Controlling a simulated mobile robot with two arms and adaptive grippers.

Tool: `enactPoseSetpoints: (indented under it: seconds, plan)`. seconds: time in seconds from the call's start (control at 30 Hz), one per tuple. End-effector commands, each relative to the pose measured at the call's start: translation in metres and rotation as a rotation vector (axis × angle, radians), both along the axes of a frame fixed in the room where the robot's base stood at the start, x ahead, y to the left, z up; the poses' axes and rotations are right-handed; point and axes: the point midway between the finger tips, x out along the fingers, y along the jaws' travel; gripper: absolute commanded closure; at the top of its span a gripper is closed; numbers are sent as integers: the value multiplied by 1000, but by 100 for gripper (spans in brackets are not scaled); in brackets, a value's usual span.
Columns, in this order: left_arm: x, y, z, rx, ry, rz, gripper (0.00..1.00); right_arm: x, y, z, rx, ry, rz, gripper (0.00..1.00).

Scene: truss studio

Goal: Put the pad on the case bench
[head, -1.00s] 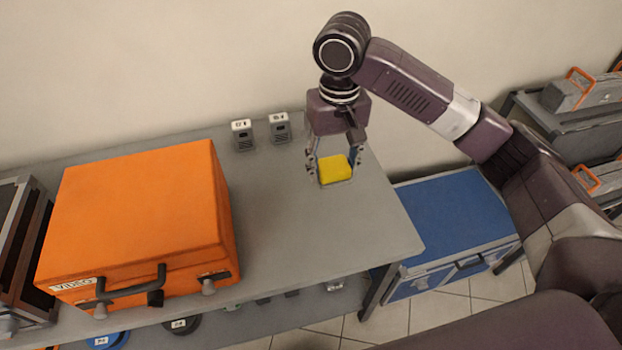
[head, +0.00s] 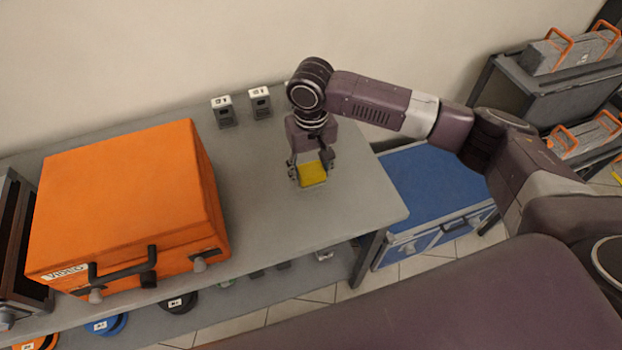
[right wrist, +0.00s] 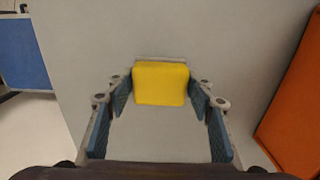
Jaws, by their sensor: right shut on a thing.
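The yellow pad (head: 313,174) is between the fingertips of my right gripper (head: 311,176), which is shut on it. It also shows in the right wrist view (right wrist: 161,84), with a blue-padded finger at each side. The case bench (head: 265,205) is the grey table under it. The gripper points down over the right part of the bench top. The pad is low, close to the top; I cannot tell whether it touches. My left gripper is not in view.
A large orange case (head: 120,200) fills the left of the bench. Two small grey devices (head: 223,112) (head: 260,103) stand at the back edge. A blue-topped case (head: 430,195) is right of the bench. Bare bench top lies around the pad.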

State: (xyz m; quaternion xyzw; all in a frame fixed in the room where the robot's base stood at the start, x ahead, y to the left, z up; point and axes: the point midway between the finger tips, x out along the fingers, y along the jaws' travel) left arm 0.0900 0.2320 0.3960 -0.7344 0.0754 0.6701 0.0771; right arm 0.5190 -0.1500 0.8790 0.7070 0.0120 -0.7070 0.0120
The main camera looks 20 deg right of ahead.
Motion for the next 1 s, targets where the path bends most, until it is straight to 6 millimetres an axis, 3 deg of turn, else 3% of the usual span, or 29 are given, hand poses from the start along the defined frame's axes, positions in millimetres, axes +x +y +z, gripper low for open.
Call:
enactPoseSetpoints:
  seconds: [0.3,0.67,0.7,0.87,1.0]
  plan:
    - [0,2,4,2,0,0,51,-1,0,-41,0,1,2,74]
    - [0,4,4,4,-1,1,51,-1,0,-44,1,1,1,74]
    - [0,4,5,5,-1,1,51,-1,0,-45,0,1,1,50]
    - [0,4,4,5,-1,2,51,-1,0,-45,0,1,1,34]
    - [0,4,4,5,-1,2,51,-1,0,-45,0,0,1,34]
